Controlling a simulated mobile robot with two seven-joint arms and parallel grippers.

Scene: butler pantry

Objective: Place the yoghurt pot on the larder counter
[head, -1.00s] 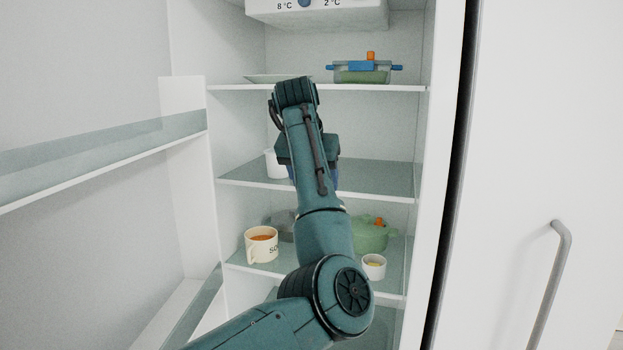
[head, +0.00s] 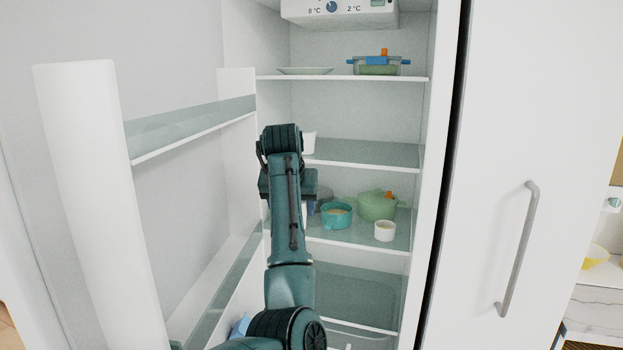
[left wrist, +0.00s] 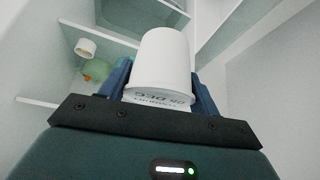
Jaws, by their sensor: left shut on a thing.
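The yoghurt pot (left wrist: 163,68), white with dark lettering, shows in the left wrist view between the blue fingers of my left gripper (left wrist: 160,85). The gripper is shut on it. In the head view my arm hides most of the gripper and the pot, in front of the open fridge's shelves. A pale counter (head: 597,299) with a marble-like front shows at the right edge of the head view; I cannot tell whether it is the larder counter. My right gripper is not in view.
The fridge shelves hold a white cup (head: 309,142), a teal cup (head: 337,214), a green pot (head: 376,205), a small white bowl (head: 385,231), a plate (head: 305,70) and a lidded dish (head: 377,66). The open door (head: 95,180) stands left; a handled white door (head: 500,150) stands right.

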